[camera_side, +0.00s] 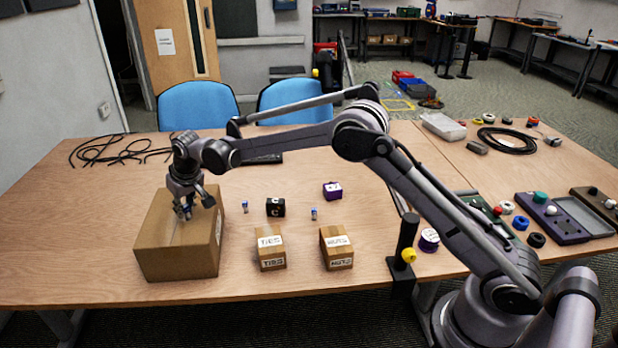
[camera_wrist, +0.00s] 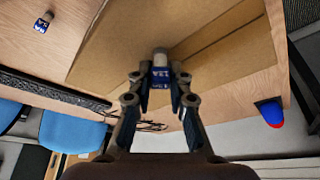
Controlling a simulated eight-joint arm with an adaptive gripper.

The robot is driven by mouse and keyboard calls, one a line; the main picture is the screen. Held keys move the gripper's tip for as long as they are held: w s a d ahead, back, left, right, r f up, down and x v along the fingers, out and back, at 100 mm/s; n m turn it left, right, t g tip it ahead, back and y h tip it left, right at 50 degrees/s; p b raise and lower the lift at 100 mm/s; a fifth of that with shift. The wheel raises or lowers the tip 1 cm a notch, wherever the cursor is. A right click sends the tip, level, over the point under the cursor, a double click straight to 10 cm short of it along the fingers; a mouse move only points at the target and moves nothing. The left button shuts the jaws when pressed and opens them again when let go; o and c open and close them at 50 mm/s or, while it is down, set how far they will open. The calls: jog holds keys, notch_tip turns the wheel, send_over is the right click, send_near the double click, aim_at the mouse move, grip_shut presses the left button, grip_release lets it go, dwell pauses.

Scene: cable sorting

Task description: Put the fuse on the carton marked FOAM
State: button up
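The fuse (camera_wrist: 160,72), a small blue and white cylinder with a 12A-like label, is between my gripper's fingertips (camera_wrist: 161,80) in the wrist view. The fingers appear closed on its sides. In the side view my gripper (camera_side: 185,208) points down at the top of the large brown carton (camera_side: 178,262), with the fuse mostly hidden among the fingers. The carton top (camera_wrist: 120,40) lies under the fuse in the wrist view. Whether the fuse touches it, I cannot tell. The carton's marking is not readable here.
Smaller cartons marked TIES (camera_side: 271,250) and NUTS (camera_side: 337,249) stand to the right. Two similar fuses (camera_side: 245,206) (camera_side: 313,213), a black cube (camera_side: 276,207) and a purple cube (camera_side: 332,190) lie behind them. Cables (camera_side: 115,150) lie at back left.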

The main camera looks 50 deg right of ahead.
jog(key=shift+o, duration=0.9)
